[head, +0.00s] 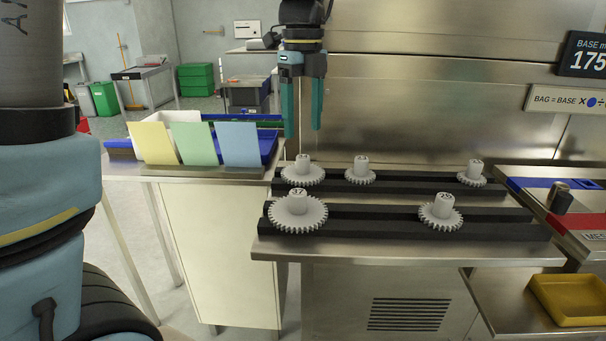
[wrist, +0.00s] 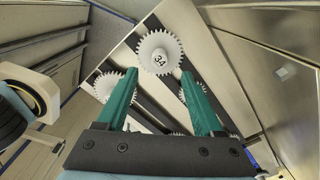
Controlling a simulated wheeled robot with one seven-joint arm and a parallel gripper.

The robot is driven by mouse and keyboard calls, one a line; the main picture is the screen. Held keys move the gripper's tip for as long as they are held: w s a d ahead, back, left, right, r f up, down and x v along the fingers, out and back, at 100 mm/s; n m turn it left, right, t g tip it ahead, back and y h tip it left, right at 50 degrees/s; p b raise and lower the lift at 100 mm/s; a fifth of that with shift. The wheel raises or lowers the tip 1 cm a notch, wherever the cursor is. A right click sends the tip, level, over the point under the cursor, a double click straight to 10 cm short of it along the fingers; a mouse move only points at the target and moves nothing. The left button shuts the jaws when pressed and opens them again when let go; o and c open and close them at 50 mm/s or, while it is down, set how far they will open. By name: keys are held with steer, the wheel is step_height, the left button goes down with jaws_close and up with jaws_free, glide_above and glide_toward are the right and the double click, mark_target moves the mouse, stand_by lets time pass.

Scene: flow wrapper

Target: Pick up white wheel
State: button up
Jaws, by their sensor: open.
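Several white toothed wheels with upright hubs sit on two dark rails. In the head view, the back rail holds a left wheel (head: 302,176), a middle wheel (head: 360,177) and a small right wheel (head: 471,180). The front rail holds a large wheel marked 37 (head: 297,213) and a smaller wheel (head: 441,216) at the right. My gripper (head: 303,132) is open and empty, pointing down above the left end of the back rail. In the wrist view, a wheel marked 34 (wrist: 160,57) lies just beyond the open fingertips (wrist: 159,76); other wheels are partly hidden by the fingers.
The dark rails (head: 390,212) lie on a steel bench. Yellow, green and blue panels (head: 240,144) stand left of it, by a blue tray (head: 268,148). A red and blue panel with a dark knob (head: 560,200) and a yellow tray (head: 570,298) are at the right.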

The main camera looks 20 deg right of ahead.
mark_target(303, 157)
steer(key=shift+f+p, duration=0.6)
steer(key=shift+f, duration=3.35)
jaws_close()
